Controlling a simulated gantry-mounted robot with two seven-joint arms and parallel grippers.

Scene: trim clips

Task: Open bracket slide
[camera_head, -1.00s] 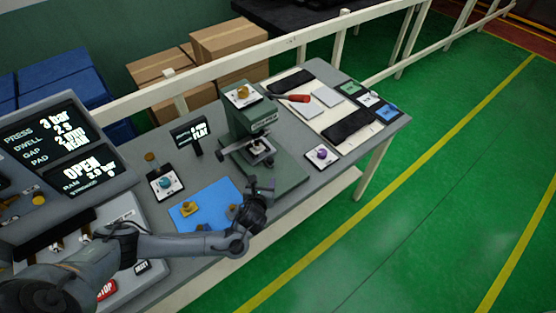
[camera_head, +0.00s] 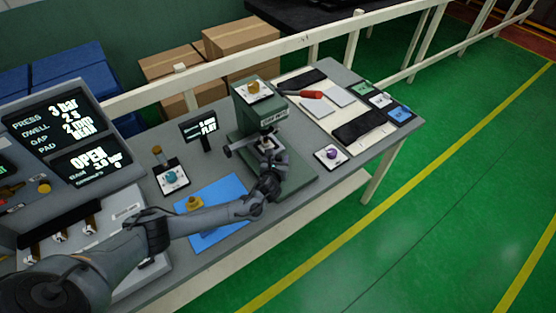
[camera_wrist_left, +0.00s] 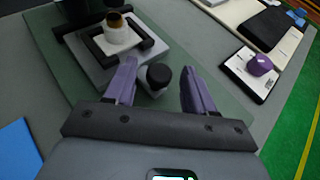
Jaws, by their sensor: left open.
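The green press (camera_head: 268,112) stands on the grey bench, with the bracket slide (camera_head: 262,147) at its front. In the left wrist view the bracket slide (camera_wrist_left: 95,52) is a light grey plate with black edge pieces, carrying a white round part (camera_wrist_left: 120,35) with a brown top. A black-capped knob (camera_wrist_left: 158,76) sticks up at the slide's near side. My left gripper (camera_head: 272,160) is at the front of the press. In the left wrist view its purple fingers (camera_wrist_left: 159,88) are apart, one on each side of the knob, with visible gaps. My right gripper is not in view.
A blue mat (camera_head: 226,190) with a yellow piece (camera_head: 194,203) lies left of the press. A purple knob (camera_head: 331,153) sits right of the press. A red-handled tool (camera_head: 311,94) lies farther back.

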